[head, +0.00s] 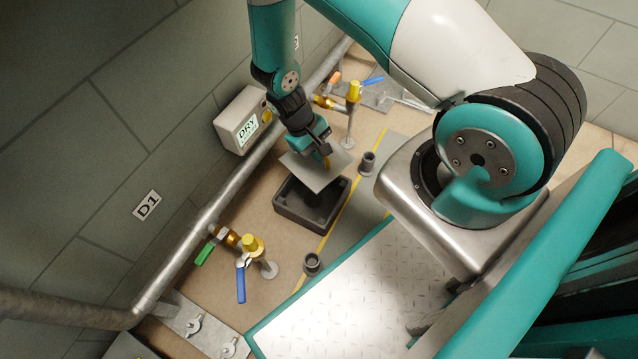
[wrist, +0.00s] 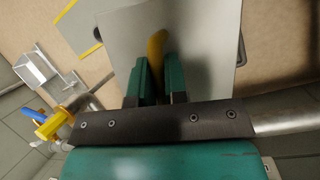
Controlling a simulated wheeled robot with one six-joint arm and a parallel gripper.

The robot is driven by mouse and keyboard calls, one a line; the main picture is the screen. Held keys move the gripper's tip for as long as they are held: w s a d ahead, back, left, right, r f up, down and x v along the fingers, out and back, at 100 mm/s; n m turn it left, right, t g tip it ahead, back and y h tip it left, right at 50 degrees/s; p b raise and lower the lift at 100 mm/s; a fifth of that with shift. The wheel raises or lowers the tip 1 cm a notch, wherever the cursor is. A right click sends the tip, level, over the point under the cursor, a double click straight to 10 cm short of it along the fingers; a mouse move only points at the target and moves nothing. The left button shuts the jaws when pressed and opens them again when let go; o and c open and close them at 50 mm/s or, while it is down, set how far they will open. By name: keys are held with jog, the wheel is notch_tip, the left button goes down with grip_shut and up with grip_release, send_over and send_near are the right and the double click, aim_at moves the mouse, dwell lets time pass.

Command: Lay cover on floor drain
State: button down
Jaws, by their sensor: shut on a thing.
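The cover is a flat grey square plate (head: 316,169) with a yellow handle (head: 327,160). My gripper (head: 325,152) is shut on the yellow handle and holds the plate, tilted, above the floor drain. The floor drain is a dark square frame (head: 291,213) with raised walls, set on the tan floor. The plate hides the drain's far part; the near part of its inside shows. In the wrist view the plate (wrist: 200,50) and the yellow handle (wrist: 156,50) between the green fingers (wrist: 157,82) also show.
A pipe (head: 215,205) runs along the wall behind the drain. Short dark cylinders (head: 311,263) (head: 367,162) stand beside the yellow line. A grey box reading DRY (head: 243,121) hangs on the wall.

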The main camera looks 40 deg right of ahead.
notch_tip(320, 180, down, 14)
jog(key=a+n+h+b, duration=0.1)
jog(key=n+b, duration=0.2)
jog(key=b, duration=0.9)
jog(key=shift+w+a+t, duration=0.3)
jog(key=shift+t, duration=0.1)
jog(key=shift+s+a+p, duration=0.15)
jog(key=shift+s+p, duration=0.1)
jog(key=shift+p, duration=0.05)
dwell(0.4)
jog(key=shift+f, duration=0.75)
dwell(1.6)
jog(key=c, duration=1.1)
grip_release()
jog(key=o, duration=0.5)
jog(key=shift+p, duration=0.3)
